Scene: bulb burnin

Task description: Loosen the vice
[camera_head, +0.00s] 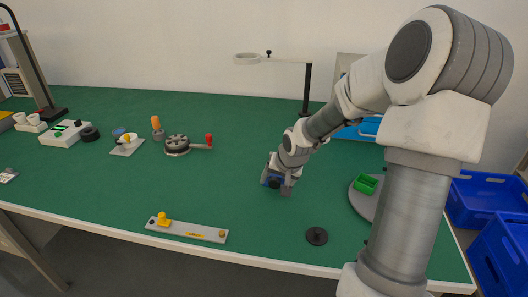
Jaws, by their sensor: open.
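My gripper (279,181) is low over the middle of the green bench, pointing down.
A round grey device with a red-knobbed lever (178,146) stands to the left. A grey bar with a yellow knob (188,230) lies near the front edge. A black disc (317,236) and a grey turntable (360,203) with a green tray (366,183) are at right.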

